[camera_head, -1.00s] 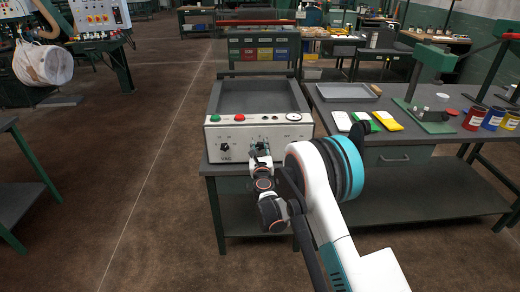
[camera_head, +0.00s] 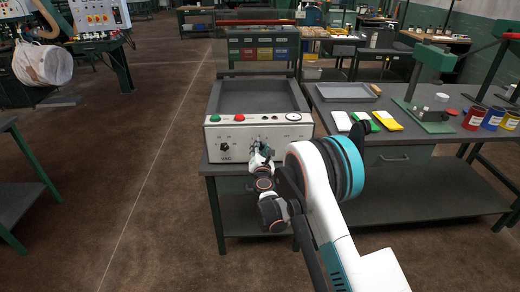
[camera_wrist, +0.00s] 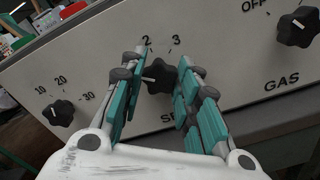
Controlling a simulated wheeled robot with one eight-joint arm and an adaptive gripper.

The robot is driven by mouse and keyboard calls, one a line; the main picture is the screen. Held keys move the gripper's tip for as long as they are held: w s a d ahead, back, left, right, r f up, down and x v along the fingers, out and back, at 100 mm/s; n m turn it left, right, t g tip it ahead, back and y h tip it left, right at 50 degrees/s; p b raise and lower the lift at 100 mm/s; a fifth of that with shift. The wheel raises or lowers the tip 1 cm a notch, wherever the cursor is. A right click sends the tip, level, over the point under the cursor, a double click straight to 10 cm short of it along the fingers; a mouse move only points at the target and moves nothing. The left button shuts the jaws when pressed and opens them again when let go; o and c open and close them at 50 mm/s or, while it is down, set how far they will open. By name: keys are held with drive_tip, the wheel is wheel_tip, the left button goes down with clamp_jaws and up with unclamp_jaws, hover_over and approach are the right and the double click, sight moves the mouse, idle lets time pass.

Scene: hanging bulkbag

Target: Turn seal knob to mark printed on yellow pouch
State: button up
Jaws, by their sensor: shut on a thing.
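The seal knob (camera_wrist: 159,76) is a black lobed knob on the machine's pale front panel. Numbers 2 and 3 show above it in the tilted wrist view, and its label is partly covered. A light pointer line on the knob points left in that view, left of the 2; other marks are hidden by my fingers. My gripper (camera_wrist: 160,84) has its teal-padded fingers on both sides of this knob and is shut on it; in the head view my gripper (camera_head: 260,149) covers the knob. The yellow pouch (camera_head: 387,120) lies on the right bench; its printed mark is too small to read.
The vacuum knob (camera_wrist: 60,112) is left of my fingers and the gas knob (camera_wrist: 298,29) right. Green and red buttons (camera_head: 239,117) and a gauge (camera_head: 293,117) line the panel top. A white pouch (camera_head: 342,121) and a green pouch (camera_head: 364,121) lie beside the yellow one.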

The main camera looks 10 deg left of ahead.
drive_tip(key=m, duration=1)
drive_tip(key=shift+d+f, duration=0.1)
drive_tip(key=shift+m, duration=0.5)
drive_tip(key=o, duration=1.1)
drive_tip(key=shift+c, duration=0.2)
drive_tip(key=shift+s, duration=0.15)
drive_tip(key=v, duration=1.1)
drive_tip(key=shift+s, duration=0.35)
